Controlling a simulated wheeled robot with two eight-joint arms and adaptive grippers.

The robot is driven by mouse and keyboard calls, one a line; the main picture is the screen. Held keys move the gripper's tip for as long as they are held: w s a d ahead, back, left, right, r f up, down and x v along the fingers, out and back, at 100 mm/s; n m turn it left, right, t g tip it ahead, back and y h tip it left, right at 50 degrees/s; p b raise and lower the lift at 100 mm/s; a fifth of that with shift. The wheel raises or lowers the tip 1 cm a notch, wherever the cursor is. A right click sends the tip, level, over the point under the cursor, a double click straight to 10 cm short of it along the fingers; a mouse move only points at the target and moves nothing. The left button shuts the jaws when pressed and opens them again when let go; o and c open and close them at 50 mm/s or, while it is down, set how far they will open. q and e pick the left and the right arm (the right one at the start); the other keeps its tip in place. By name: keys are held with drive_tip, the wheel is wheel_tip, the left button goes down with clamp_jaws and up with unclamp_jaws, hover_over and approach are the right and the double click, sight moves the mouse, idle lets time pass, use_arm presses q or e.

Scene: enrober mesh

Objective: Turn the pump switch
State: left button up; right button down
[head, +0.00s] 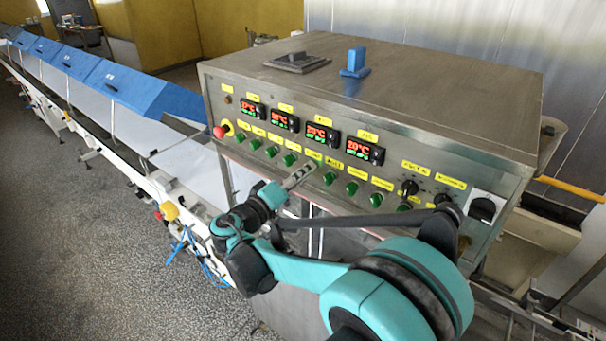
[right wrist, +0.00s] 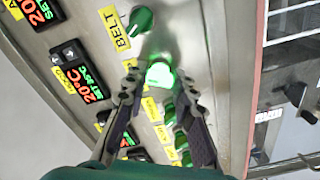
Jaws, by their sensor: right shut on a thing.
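A row of green rotary switches runs along the steel control panel (head: 236,152). My right gripper (head: 312,166) reaches up to this row in the head view. In the right wrist view its two fingers (right wrist: 160,84) are closed around a brightly lit green switch (right wrist: 160,74). The yellow label beside that switch is mostly hidden by a finger, so I cannot read it. The neighbouring switch (right wrist: 142,20) is labelled BELT. My left gripper is not in view.
Red and green temperature displays (head: 319,133) sit above the switches. A red emergency button (head: 220,131) is at the panel's left, and black knobs (head: 409,188) are at its right. A conveyor with blue covers (head: 125,83) runs away to the left.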

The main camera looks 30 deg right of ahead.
drive_tip(key=shift+n+b, duration=2.2)
drive_tip(key=shift+n, duration=3.7)
drive_tip(key=c, duration=1.2)
unclamp_jaws()
drive_tip(key=shift+a+r, duration=0.1)
drive_tip(key=shift+a, duration=0.05)
